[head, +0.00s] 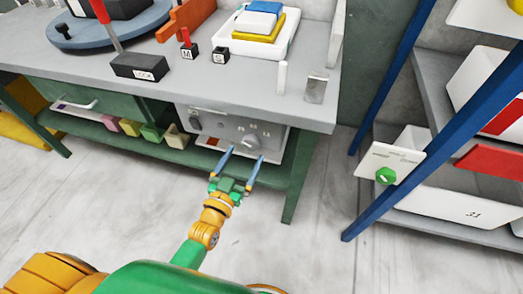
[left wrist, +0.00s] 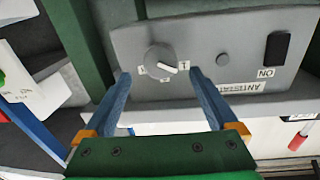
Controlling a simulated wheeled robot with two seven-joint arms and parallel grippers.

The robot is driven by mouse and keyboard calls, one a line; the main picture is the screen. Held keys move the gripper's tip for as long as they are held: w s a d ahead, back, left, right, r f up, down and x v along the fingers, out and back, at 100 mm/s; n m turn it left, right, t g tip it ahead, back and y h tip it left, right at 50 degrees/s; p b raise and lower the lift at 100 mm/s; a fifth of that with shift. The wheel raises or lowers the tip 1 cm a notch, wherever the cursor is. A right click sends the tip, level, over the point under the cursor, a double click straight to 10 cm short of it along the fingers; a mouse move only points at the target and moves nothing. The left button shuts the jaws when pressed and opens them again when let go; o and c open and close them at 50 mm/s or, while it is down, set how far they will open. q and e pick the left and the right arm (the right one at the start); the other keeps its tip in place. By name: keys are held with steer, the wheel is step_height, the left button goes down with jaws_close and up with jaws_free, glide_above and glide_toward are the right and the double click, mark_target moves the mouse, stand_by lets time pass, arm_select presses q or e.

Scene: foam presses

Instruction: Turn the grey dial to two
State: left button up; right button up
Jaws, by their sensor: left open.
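The grey dial (head: 250,142) is on the front of a grey panel (head: 222,131) under the bench. In the left wrist view the dial (left wrist: 160,60) shows a white pointer mark, turned toward the label that looks like 1 (left wrist: 184,65). Other small labels sit around the dial, too small to read surely. My left gripper (head: 239,168) is open and empty in front of the panel. In the left wrist view its blue fingers (left wrist: 160,78) stand apart on either side of the dial, and I see no contact. My right gripper is not in view.
The floor before the bench is clear.

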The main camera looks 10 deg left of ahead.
mark_target(250, 145)
arm_select(q)
steer(key=w, duration=0.4)
steer(key=shift+w+d+f+b, duration=0.1)
steer(key=shift+w+b, duration=0.05)
steer(key=shift+b, duration=0.15)
steer(key=shift+w, duration=0.1)
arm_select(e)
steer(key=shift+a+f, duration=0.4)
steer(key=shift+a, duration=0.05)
arm_select(q)
steer(key=c, duration=1.4)
steer(key=shift+o, duration=0.2)
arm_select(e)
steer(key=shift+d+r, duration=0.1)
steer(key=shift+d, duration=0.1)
